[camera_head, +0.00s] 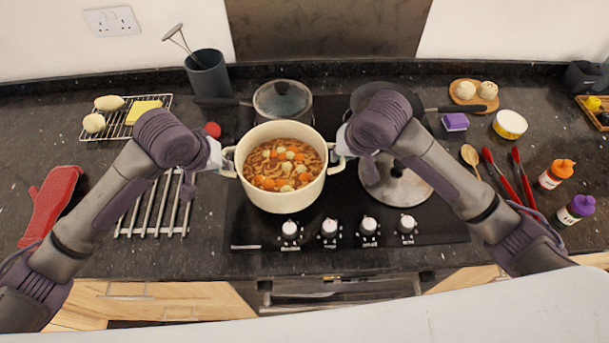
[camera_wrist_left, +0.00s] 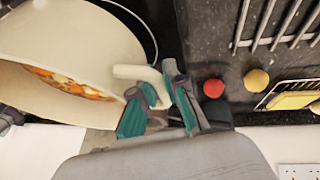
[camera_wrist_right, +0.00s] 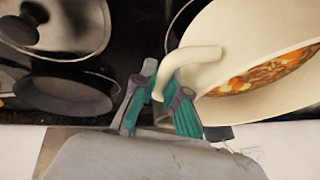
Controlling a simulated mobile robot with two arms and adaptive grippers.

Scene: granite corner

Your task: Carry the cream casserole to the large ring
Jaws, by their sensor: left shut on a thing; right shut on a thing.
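The cream casserole (camera_head: 257,192), full of soup with vegetables, is upright at the front left of the black hob (camera_head: 250,232). My left gripper (camera_head: 216,157) is shut on its left handle, which shows between the fingers in the left wrist view (camera_wrist_left: 142,73). My right gripper (camera_head: 343,146) is shut on its right handle, which also shows in the right wrist view (camera_wrist_right: 183,58). A pale ring line (camera_wrist_left: 140,18) shows beside the pot; I cannot tell whether the base touches the hob. Which ring is the large one is unclear.
A lidded pan (camera_head: 283,101) stands behind the casserole; a dark frying pan (camera_head: 366,92) is at the back right. A metal rack (camera_head: 150,212) is at the left, a red mitt (camera_head: 50,203) beyond it.

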